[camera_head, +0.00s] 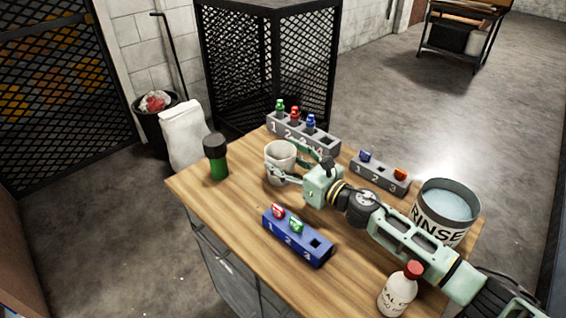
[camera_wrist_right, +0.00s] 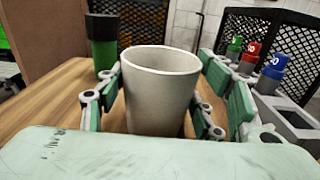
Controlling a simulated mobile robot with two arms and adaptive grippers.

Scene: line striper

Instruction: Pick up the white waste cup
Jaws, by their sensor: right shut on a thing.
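The white waste cup (camera_head: 279,163) stands upright near the back left of the wooden table, and it fills the middle of the right wrist view (camera_wrist_right: 160,90). My right gripper (camera_head: 290,164) reaches in from the right and is shut on the cup, with one finger on each side of it. In the right wrist view the green-padded fingers (camera_wrist_right: 160,108) flank the cup's wall. The cup seems to be on or very near the tabletop; its base is partly hidden by the gripper. My left gripper is not in view.
A dark green bottle with a black cap (camera_head: 216,157) stands left of the cup. Grey numbered racks (camera_head: 318,143) (camera_head: 380,177) lie behind and right; a blue rack (camera_head: 297,237) is in front. The RINSE bucket (camera_head: 443,212) and a red-capped bottle (camera_head: 399,290) are near my right arm.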

